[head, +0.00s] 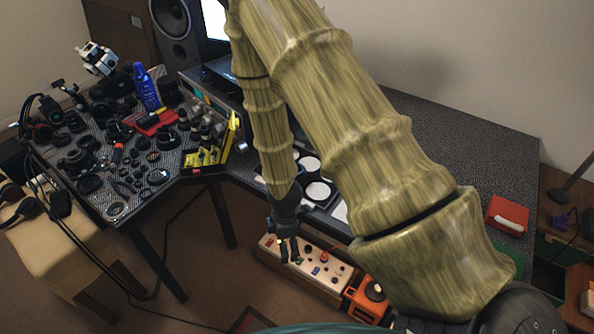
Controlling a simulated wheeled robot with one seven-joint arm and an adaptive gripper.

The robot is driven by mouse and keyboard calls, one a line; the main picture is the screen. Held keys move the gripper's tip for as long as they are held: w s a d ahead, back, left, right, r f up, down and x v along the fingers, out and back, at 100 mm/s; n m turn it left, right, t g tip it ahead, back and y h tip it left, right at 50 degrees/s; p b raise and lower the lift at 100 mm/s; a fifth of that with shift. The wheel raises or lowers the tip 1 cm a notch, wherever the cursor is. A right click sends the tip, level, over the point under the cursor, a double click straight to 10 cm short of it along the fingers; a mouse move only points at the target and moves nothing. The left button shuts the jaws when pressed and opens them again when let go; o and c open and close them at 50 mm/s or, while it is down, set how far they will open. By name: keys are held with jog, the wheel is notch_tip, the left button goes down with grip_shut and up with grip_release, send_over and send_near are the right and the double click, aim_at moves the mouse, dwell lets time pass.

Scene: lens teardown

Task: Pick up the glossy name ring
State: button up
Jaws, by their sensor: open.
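Several dark lens rings and barrels lie spread on the left wing of the desk. A ring with a pale rim (158,176) lies near its right front edge. A smaller ring (115,210) lies near the front corner. I cannot tell from this view which one is the glossy name ring. My gripper (289,251) is open, points down, and hangs in front of the desk's middle, well right of the rings. I see nothing between its fingers.
A white panel with knobs (318,268) and an orange device (368,298) sit below my gripper. A blue bottle (146,88), red tray (152,123) and yellow organizer (208,154) crowd the left desk. A red-and-white box (508,215) stands at right. My arm hides the middle desk.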

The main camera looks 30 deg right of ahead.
jog(key=w+d+r+n+h, duration=0.1)
jog(key=w+d+r+n, duration=0.2)
jog(key=w+d+r, duration=0.1)
jog(key=w+d+r+n+t+h, duration=0.1)
jog(key=w+d+r+n+h, duration=0.1)
jog(key=w+r, duration=0.4)
jog(key=w+d+r+n+t+h+p, duration=0.1)
jog(key=w+d+r+n, duration=0.3)
jog(key=w+d+r, duration=0.2)
jog(key=shift+d+r+n+h, duration=0.1)
jog(key=shift+d+n+h, duration=0.2)
jog(key=shift+n, duration=0.1)
jog(key=b+x, duration=0.1)
jog(key=x, duration=0.4)
jog(key=shift+w+a, duration=0.1)
jog(key=shift+w, duration=0.05)
jog(key=shift+s+b+x, duration=0.2)
jog(key=shift+b+x, duration=0.55)
jog(key=shift+x, duration=1.4)
jog(key=shift+w+f, duration=0.15)
jog(key=shift+f, duration=0.35)
jog(key=c, duration=1.1)
